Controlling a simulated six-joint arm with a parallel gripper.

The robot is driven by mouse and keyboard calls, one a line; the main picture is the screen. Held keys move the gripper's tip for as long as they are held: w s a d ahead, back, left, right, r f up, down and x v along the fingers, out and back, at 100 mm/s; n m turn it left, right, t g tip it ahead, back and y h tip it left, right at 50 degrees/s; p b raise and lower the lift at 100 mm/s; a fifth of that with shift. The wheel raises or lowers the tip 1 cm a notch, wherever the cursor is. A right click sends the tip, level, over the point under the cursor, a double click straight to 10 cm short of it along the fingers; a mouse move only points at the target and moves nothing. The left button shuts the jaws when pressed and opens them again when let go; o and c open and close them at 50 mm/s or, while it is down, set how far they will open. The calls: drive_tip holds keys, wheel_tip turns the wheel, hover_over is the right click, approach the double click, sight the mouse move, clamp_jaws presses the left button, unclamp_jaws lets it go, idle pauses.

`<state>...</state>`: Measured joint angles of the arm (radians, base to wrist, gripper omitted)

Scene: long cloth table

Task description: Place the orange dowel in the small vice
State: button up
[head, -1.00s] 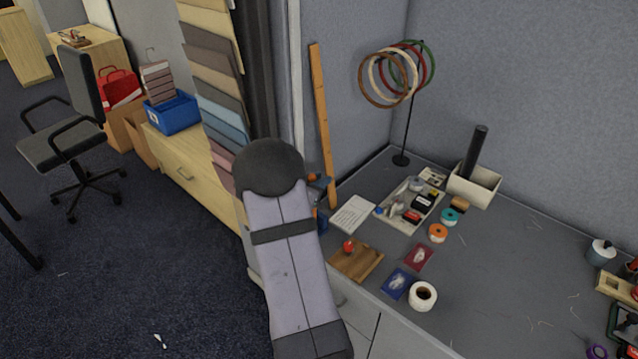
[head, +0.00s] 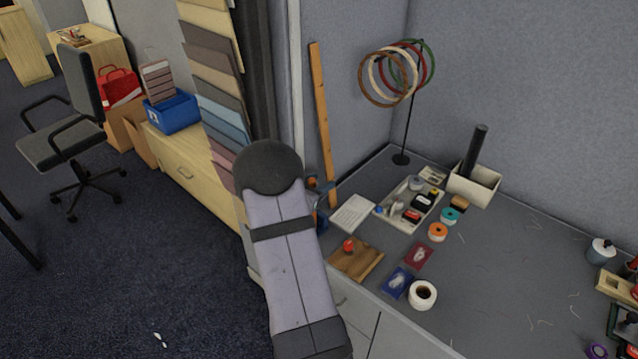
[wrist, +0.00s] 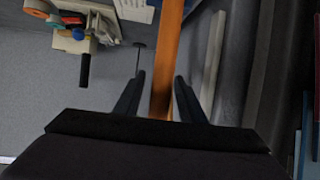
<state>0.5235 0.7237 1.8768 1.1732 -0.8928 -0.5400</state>
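My gripper (wrist: 160,76) shows in the wrist view with its two dark fingers apart. An orange-brown strip runs between and beyond them; it looks like the wooden strip (head: 323,125) leaning on the wall, not something held. In the head view my gripper is mostly hidden behind my arm. A small orange patch (head: 312,183) and a blue piece (head: 321,216) show beside the arm's end; I cannot tell whether they are the dowel and the vice. I cannot clearly make out either elsewhere.
The table holds a notepad (head: 353,214), a parts tray (head: 428,216), a wooden board (head: 370,262) with a red knob, spools, a white roll (head: 422,296) and a box (head: 487,190) with a black rod. A ring stand (head: 401,159) stands behind. The table's centre right is mostly clear.

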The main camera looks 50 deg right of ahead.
drive_tip(key=b+v, duration=0.1)
drive_tip(key=v, duration=1.1)
drive_tip(key=shift+r, duration=0.2)
drive_tip(key=w+a+f+n+t+y, duration=0.1)
drive_tip(key=w+a+n+t+y, duration=0.45)
drive_tip(key=w+a, duration=0.5)
drive_tip(key=s+a+f+n+y, duration=0.2)
drive_tip(key=a+n+y, duration=0.25)
drive_tip(key=a, duration=0.85)
drive_tip(key=s+a+f+n+g+y, duration=0.3)
drive_tip(key=s+a+f+n+y, duration=0.1)
drive_tip(key=s+a, duration=0.7)
drive_tip(key=s+d+f+n+g, duration=0.1)
drive_tip(key=s+g, duration=0.3)
drive_tip(key=s, duration=0.9)
drive_tip(key=shift+d+n+g+h, duration=0.3)
drive_tip(key=shift+d+n+g, duration=0.05)
drive_tip(key=shift+d+n, duration=0.25)
